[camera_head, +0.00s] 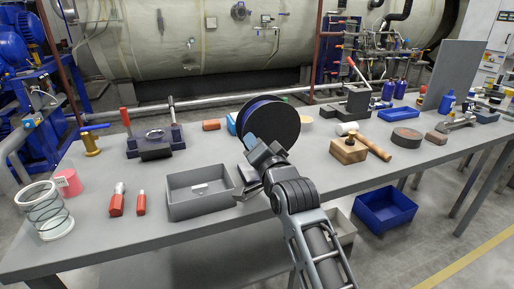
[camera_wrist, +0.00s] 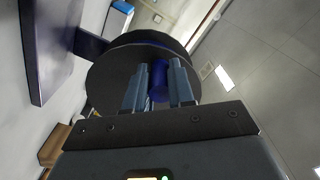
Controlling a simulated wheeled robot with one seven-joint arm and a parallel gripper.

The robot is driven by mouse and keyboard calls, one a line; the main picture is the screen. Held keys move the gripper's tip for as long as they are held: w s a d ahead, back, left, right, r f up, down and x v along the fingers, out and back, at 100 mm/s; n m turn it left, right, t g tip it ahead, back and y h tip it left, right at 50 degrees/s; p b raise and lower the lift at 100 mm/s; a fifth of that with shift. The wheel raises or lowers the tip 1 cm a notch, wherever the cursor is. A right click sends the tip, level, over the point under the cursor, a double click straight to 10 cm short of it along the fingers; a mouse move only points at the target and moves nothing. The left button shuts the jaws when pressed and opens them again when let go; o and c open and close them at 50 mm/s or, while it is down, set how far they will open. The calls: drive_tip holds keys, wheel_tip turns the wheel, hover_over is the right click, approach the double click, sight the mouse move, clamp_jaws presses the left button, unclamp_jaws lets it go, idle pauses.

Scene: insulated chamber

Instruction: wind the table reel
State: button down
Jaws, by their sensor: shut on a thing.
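The table reel (camera_head: 284,122) stands upright on the grey workbench, with black round flanges and blue winding showing at its rim. In the wrist view its dark flange (camera_wrist: 112,78) fills the middle. A blue handle (camera_wrist: 159,82) projects from the flange face towards my wrist. My gripper (camera_wrist: 160,84) has one finger on each side of this handle and is shut on it. In the head view my gripper (camera_head: 258,152) is at the lower front of the reel and hides part of it and its foot.
A grey open tray (camera_head: 188,212) stands left of my gripper. A wooden block (camera_head: 348,152) and a mallet (camera_head: 374,147) lie to the right. Two red-handled tools (camera_head: 117,203) lie farther left. A blue bin (camera_head: 385,210) is on the floor.

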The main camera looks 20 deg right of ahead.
sight(263, 114)
wheel_tip(263, 114, up, 3)
drive_tip(key=m+p, duration=0.1)
drive_tip(key=m, duration=0.3)
drive_tip(key=shift+d+f+m, duration=0.1)
drive_tip(key=shift+m, duration=0.3)
drive_tip(key=m, duration=0.1)
drive_tip(key=r+m+p, duration=0.1)
drive_tip(key=shift+d+r+m+p, duration=0.2)
drive_tip(key=shift+d+m+p, duration=0.1)
drive_tip(key=m+p, duration=0.1)
drive_tip(key=d+r+m, duration=0.1)
drive_tip(key=m, duration=0.1)
drive_tip(key=shift+d+r+m+p, duration=0.15)
drive_tip(key=shift+r+m+p, duration=0.05)
drive_tip(key=shift+m+p, duration=0.15)
drive_tip(key=shift+d+r+m+p, duration=0.2)
drive_tip(key=shift+d+m+p, duration=0.2)
drive_tip(key=shift+m, duration=0.35)
drive_tip(key=shift+d+r+m+p, duration=0.15)
drive_tip(key=shift+d+m+p, duration=0.2)
drive_tip(key=shift+m, duration=0.35)
drive_tip(key=c, duration=1)
unclamp_jaws()
drive_tip(key=shift+s+b, duration=0.4)
drive_tip(key=shift+s, duration=3.5)
